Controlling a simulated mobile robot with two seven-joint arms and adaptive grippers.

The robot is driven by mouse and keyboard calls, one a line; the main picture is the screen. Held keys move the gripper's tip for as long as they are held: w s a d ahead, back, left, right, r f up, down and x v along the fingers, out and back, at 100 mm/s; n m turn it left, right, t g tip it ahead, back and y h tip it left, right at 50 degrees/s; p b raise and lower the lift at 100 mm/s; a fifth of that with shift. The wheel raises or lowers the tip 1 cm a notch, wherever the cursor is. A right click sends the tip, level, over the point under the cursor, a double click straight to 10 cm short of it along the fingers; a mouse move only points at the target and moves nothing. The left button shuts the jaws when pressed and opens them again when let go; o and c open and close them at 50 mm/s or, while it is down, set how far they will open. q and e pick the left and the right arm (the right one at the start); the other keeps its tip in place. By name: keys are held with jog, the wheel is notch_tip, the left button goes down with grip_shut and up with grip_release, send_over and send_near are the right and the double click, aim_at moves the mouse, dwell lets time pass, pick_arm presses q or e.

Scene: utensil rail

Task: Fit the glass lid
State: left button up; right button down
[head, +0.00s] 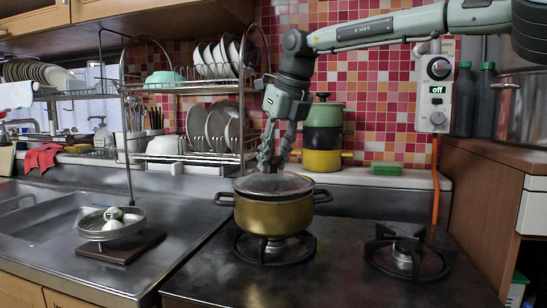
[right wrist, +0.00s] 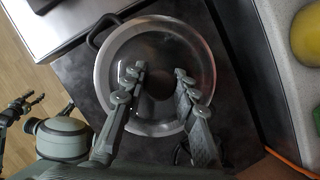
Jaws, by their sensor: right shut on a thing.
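The glass lid (head: 272,184) is a dark, see-through dome with a metal rim. It sits level at the mouth of a brass-coloured pot (head: 275,214) with two dark handles, on the left burner. I cannot tell whether the rim touches all round. My right gripper (head: 272,165) comes down from above and is shut on the lid's knob, which its fingers mostly hide. In the right wrist view the lid (right wrist: 150,122) looks roughly centred on the pot, between the fingers (right wrist: 160,75). My left gripper (right wrist: 38,100) shows small at the left edge, empty, its fingers apart.
Stacked coloured pots (head: 323,135) stand on the ledge behind. A dish rack (head: 187,158) stands back left. The right burner (head: 405,258) is free.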

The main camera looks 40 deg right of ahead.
jog(key=shift+f+b, duration=0.35)
jog(key=shift+f, duration=0.25)
jog(key=c, duration=1.1)
grip_release()
jog(key=v, duration=1.2)
jog(key=shift+r, duration=0.1)
